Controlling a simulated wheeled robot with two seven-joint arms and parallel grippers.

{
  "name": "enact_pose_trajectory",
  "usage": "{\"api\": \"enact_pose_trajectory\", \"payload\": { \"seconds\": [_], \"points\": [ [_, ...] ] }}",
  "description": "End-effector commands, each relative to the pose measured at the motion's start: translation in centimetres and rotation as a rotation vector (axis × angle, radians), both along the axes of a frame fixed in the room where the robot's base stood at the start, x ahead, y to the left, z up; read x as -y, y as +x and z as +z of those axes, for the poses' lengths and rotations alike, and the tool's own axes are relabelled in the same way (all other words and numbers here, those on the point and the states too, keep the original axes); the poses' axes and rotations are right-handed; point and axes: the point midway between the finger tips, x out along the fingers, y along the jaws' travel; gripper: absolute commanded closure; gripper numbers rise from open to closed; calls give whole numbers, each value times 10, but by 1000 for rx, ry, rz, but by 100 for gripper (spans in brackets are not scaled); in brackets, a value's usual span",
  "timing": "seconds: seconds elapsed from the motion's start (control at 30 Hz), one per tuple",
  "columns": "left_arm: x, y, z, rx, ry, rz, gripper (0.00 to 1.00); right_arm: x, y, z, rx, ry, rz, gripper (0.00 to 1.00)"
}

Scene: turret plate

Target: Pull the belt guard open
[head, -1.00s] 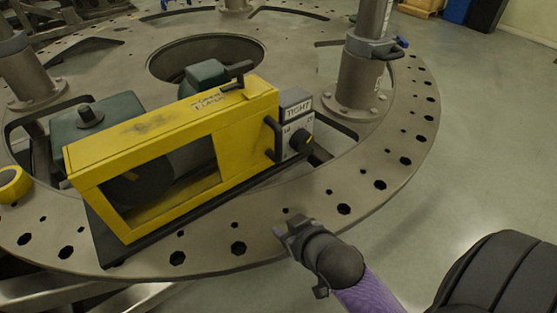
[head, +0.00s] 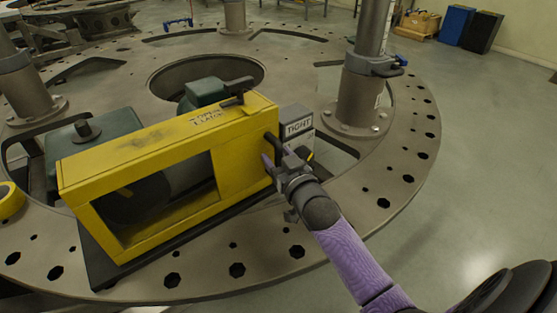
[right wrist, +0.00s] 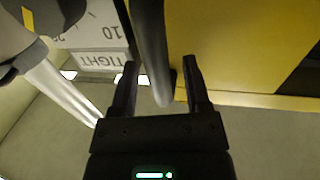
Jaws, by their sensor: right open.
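The yellow belt guard (head: 160,145) stands on a dark base on the turret plate, with an open window in its near side. It looks closed over the machine. Its black handle (head: 273,146) is on the right end, and the handle also shows in the right wrist view (right wrist: 152,50) as a dark bar. My right gripper (head: 279,158) is at this handle. In the right wrist view its open fingers (right wrist: 160,80) stand on either side of the bar, with gaps visible. A box labelled TIGHT (head: 298,127) is just right of the handle. My left gripper is not in view.
The round metal turret plate (head: 205,285) has several holes along its rim. A metal post (head: 362,95) rises behind and right of the guard. A yellow tape roll (head: 10,200) lies at the left edge. The floor at right is clear.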

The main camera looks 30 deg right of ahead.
Motion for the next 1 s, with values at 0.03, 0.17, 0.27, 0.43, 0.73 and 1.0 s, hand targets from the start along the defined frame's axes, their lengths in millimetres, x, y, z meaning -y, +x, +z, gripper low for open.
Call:
{"api": "enact_pose_trajectory", "payload": {
  "seconds": [0.03, 0.17, 0.27, 0.43, 0.73, 1.0],
  "points": [
    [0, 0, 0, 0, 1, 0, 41, 0, 1, 0, 0, 0, 0, 39],
    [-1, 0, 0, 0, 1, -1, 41, 0, 1, 0, 0, 0, 0, 39],
    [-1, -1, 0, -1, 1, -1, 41, 0, 1, 0, 0, 0, 0, 48],
    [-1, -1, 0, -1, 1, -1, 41, 0, 1, 0, 0, 0, 0, 84],
    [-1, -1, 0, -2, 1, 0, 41, 0, 1, 0, -1, 0, 0, 100],
    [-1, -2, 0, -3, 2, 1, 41, 0, 1, 0, -1, 0, 0, 100]
  ]
}}
